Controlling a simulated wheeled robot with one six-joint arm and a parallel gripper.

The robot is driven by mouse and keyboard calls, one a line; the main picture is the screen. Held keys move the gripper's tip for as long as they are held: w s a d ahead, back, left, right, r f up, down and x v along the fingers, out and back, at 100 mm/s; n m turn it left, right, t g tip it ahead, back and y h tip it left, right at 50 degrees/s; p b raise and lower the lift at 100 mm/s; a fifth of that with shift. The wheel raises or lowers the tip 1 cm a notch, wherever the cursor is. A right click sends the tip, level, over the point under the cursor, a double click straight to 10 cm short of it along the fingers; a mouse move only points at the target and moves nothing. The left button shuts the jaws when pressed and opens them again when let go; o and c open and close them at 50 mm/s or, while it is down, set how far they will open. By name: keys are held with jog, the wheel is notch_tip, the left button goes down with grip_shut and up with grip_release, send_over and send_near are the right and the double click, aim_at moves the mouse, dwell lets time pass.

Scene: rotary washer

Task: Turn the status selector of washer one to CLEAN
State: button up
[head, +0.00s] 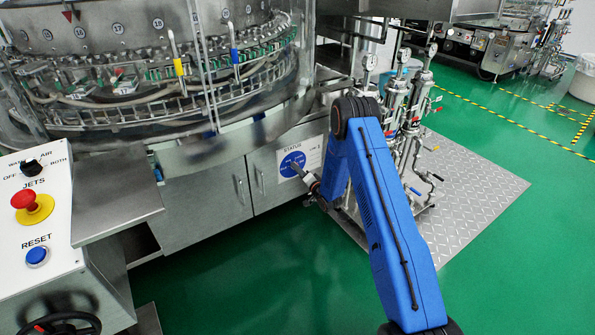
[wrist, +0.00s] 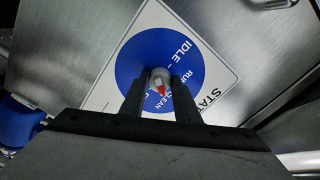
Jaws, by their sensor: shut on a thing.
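The status selector's white plate (head: 314,147) is on the washer's lower front panel, with a blue disc (head: 288,160) under the word STATUS. In the wrist view the plate (wrist: 215,82) appears rotated, and the blue disc (wrist: 135,62) carries white words including IDLE, RUN and CLEAN, partly hidden by my fingers. The grey selector knob (wrist: 157,74) stands out from the disc and has a red mark facing the bottom of the wrist view. I cannot tell exactly which word the mark indicates. My gripper (wrist: 160,88) is shut on the knob; in the head view my gripper (head: 297,167) reaches the disc.
A control panel (head: 60,200) with a red button and a blue RESET button is at the left. Pipework with gauges (head: 405,110) stands on a metal plate (head: 480,190) right of my arm. Green floor (head: 290,270) is clear in front of the cabinet.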

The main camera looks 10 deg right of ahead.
jog(key=o, duration=1)
jog(key=shift+o, duration=0.2)
jog(key=v, duration=1.7)
jog(key=shift+s, duration=0.2)
